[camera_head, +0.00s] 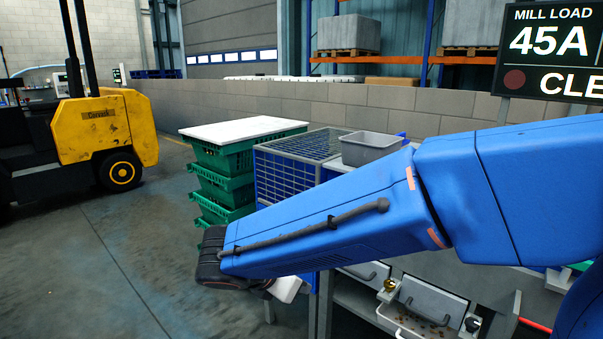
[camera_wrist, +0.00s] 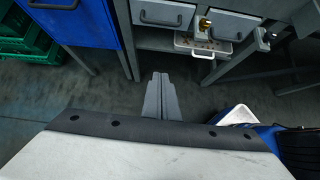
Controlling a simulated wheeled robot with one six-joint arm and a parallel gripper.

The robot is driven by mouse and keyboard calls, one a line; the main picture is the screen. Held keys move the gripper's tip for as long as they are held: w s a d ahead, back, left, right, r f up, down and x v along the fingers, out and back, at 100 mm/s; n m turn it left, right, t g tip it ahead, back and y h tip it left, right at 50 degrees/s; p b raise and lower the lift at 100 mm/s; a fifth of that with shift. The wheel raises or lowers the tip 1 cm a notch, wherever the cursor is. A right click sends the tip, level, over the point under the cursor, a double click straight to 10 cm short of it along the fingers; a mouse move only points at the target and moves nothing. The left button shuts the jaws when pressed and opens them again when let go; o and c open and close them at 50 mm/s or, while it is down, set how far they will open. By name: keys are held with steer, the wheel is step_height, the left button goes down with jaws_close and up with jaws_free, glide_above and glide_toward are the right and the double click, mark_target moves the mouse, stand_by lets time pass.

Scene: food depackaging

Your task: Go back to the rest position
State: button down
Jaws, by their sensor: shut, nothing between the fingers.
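My gripper (camera_wrist: 160,82) shows in the wrist view as two grey fingers pressed together, with nothing between them. It hangs in free air over the grey concrete floor, in front of a workbench with drawers, and touches nothing that I can see. In the head view my blue arm reaches from the right edge toward the left and down. Its black wrist end is left of the bench front. The fingers are hidden there, and only a pale part shows below the arm.
Green crates (camera_head: 222,185) with a white lid (camera_head: 243,130) stand behind my wrist. Beside them are a blue mesh-topped cabinet (camera_head: 300,148) and a grey bin (camera_head: 371,146). Bench drawers (camera_head: 432,300) lie below my arm. A yellow forklift (camera_head: 105,128) is far left. The left floor is clear.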

steer(key=s+d+m+g+y, duration=0.1)
steer(key=s+d+m+g, duration=0.15)
steer(key=d+m, duration=0.55)
steer(key=s+d+m+g+y, duration=0.1)
steer(key=s+d+m, duration=0.25)
steer(key=d, duration=0.85)
steer(key=s+d+m+t+y, duration=0.1)
steer(key=s+d+m+y, duration=0.3)
steer(key=s+d+m, duration=0.5)
steer(key=shift+s+d+f+m, duration=0.25)
steer(key=shift+s+m, duration=0.6)
steer(key=shift+m, duration=2.6)
steer(key=shift+t, duration=0.25)
